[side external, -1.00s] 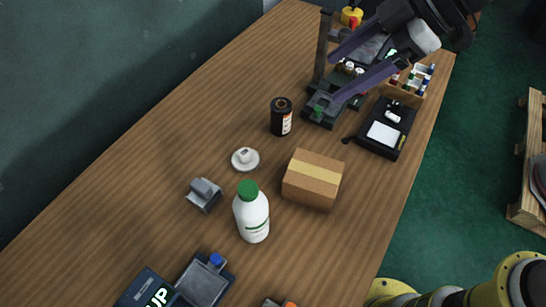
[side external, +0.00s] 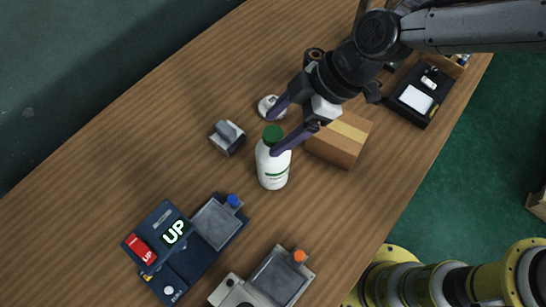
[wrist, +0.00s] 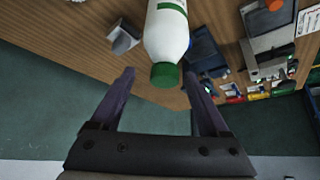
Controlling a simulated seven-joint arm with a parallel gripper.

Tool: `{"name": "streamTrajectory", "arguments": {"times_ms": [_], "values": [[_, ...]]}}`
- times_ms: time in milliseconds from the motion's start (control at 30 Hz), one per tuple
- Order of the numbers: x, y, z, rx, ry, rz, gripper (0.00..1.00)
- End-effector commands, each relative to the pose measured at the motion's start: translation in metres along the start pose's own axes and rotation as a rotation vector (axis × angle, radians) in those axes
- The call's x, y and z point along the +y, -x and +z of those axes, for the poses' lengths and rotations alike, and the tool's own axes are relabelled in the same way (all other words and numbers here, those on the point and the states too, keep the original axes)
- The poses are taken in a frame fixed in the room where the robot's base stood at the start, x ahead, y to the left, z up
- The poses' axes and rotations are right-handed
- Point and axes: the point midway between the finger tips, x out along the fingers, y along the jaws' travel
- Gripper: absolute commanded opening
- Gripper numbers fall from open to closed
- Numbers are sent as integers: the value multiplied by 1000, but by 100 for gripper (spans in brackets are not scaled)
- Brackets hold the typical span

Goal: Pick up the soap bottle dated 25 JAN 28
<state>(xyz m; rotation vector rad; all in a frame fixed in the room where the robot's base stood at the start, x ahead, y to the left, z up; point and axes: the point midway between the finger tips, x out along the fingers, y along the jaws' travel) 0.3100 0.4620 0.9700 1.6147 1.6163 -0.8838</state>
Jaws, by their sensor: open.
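A white soap bottle (side external: 273,167) with a green cap stands upright on the wooden table in the side external view. In the wrist view the bottle (wrist: 166,35) is ahead of my fingers, its cap towards me. It has a green stripe, and I cannot read a date on it. My gripper (side external: 276,127) is open, with its fingers by the bottle's cap. In the wrist view my gripper's fingers (wrist: 162,90) are spread wide, with nothing held between them. I cannot tell whether a finger touches the cap.
A cardboard box (side external: 337,137) stands right of the bottle, close to my gripper. A dark device marked UP (side external: 172,236) and a grey device (side external: 275,277) stand in front. Bare table lies at left.

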Motion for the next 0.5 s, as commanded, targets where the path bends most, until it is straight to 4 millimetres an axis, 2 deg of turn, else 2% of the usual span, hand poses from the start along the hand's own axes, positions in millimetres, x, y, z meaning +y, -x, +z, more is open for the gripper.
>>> {"name": "streamTrajectory", "arguments": {"times_ms": [300, 500], "values": [[-6, -39, 0, -1, -1, -1, 79], [-6, -52, -1, 1, 1, 1, 79]]}}
